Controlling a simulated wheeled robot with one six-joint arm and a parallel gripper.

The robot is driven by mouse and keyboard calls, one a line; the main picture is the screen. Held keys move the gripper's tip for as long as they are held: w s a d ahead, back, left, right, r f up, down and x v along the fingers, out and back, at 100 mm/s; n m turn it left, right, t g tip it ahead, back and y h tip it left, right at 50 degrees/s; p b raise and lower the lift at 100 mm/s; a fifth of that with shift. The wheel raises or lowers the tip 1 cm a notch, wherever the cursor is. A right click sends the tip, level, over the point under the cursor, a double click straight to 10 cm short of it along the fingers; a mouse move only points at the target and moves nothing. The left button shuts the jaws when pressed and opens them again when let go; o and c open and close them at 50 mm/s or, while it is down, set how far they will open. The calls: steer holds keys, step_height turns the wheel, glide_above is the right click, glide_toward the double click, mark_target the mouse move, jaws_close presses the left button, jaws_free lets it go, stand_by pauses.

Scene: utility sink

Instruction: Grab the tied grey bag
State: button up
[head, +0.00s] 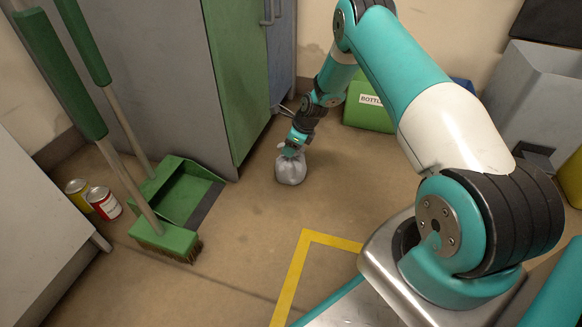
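The tied grey bag (290,170) stands upright on the brown floor in the middle of the head view, in front of the green cabinet door. My gripper (291,152) is at the bag's top, reaching down from above. The fingers overlap the bag's tied neck, so the neck is mostly hidden. The fingers are too small to tell whether they are closed around it.
A green dustpan (176,192) and broom (165,240) stand to the left, with two cans (103,203) near them. A green bin (369,108) stands behind at right. Yellow tape (300,262) marks the front floor. Floor around the bag is clear.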

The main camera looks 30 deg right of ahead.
jaws_close()
steer(key=shift+r, duration=0.15)
